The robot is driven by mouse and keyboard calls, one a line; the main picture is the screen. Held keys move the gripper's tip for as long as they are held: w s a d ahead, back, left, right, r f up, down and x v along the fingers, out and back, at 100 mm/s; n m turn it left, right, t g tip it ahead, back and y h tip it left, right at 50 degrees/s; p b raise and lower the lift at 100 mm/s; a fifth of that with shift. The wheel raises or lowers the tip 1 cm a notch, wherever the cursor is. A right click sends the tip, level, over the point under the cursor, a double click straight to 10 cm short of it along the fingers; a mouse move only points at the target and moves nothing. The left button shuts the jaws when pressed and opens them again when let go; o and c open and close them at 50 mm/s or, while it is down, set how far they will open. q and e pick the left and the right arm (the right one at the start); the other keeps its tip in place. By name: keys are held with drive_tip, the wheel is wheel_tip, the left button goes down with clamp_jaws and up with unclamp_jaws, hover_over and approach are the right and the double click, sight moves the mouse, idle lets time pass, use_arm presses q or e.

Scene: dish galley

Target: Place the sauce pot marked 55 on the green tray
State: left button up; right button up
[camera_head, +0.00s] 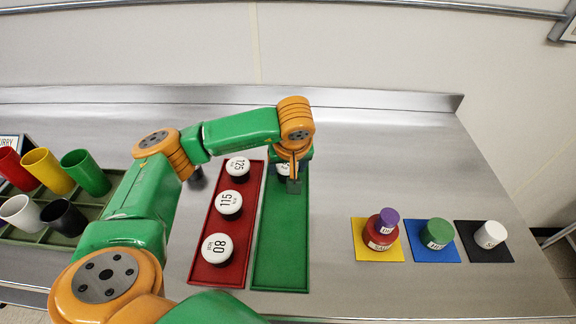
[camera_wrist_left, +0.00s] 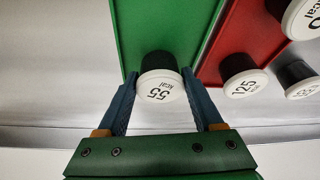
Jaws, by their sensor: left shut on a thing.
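The sauce pot marked 55 (camera_wrist_left: 160,88) is dark with a white lid and sits between the fingers of my left gripper (camera_wrist_left: 165,95), which is shut on it. In the head view, my left gripper (camera_head: 294,184) is at the far end of the green tray (camera_head: 282,245) and partly hides the pot (camera_head: 283,169). The pot is at or just above the tray; I cannot tell whether it touches. The rest of the green tray is bare. My right gripper is not in view.
The red tray (camera_head: 198,268) beside it holds pots marked 125 (camera_head: 238,167), 115 (camera_head: 229,203) and 80 (camera_head: 216,248). Another pot (camera_wrist_left: 298,80) stands beyond the red tray. Cups sit in a rack (camera_head: 95,210) at left. Coloured mats with containers lie at right.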

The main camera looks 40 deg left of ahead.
use_arm(q)
drive_tip(key=shift+f, duration=0.45)
drive_tip(key=o, duration=0.9)
drive_tip(key=shift+f+b, duration=0.1)
drive_tip(key=shift+b, duration=0.25)
drive_tip(key=o, duration=0.5)
drive_tip(key=shift+c, duration=0.2)
